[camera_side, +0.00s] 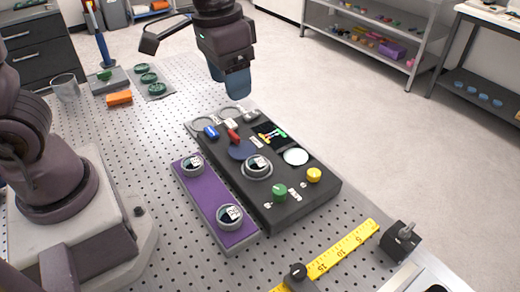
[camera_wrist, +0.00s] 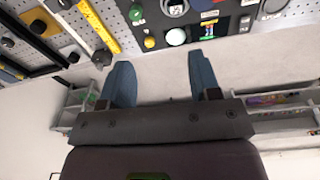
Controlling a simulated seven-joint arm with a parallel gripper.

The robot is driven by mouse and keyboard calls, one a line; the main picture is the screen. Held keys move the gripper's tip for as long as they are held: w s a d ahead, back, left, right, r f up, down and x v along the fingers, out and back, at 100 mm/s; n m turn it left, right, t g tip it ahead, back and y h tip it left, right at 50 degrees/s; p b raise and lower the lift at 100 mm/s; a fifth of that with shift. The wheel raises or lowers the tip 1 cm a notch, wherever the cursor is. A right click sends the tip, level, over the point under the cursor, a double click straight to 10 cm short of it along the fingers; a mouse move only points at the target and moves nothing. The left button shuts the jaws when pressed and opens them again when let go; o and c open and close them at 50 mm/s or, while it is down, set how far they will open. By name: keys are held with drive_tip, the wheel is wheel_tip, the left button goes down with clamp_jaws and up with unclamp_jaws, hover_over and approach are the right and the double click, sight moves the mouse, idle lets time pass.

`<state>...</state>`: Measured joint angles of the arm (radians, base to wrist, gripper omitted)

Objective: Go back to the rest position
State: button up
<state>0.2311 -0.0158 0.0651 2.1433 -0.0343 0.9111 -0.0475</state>
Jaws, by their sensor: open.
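My gripper (camera_side: 237,84) hangs in the air above and behind the far end of the black interferometer box (camera_side: 268,212). Its two blue fingers are apart, with nothing between them; they also show spread in the wrist view (camera_wrist: 163,78). The box lies on the perforated table. A round ringed part (camera_side: 257,166) sits in the middle of its top, near a green knob (camera_side: 280,193) and a yellow knob (camera_side: 314,175). A purple tray (camera_side: 210,194) beside the box holds two similar round parts, one at each end.
A yellow ruler (camera_side: 345,243) and a black clamp block (camera_side: 401,241) lie at the near right. A glass (camera_side: 66,88), an orange block (camera_side: 119,98) and a plate with green discs (camera_side: 149,78) stand at the far left. Shelves (camera_side: 375,35) stand behind; the floor between is clear.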

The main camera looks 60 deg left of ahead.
drive_tip(key=s+a+r+t, duration=0.2)
drive_tip(key=s+r, duration=0.1)
drive_tip(key=s, duration=0.2)
drive_tip(key=s+a+r+n+t, duration=0.1)
drive_tip(key=s+a+r+t, duration=0.1)
drive_tip(key=s, duration=0.3)
drive_tip(key=shift+s+a+r+t+y, duration=0.3)
drive_tip(key=shift+s+a+r, duration=0.1)
drive_tip(key=shift+a+r, duration=0.4)
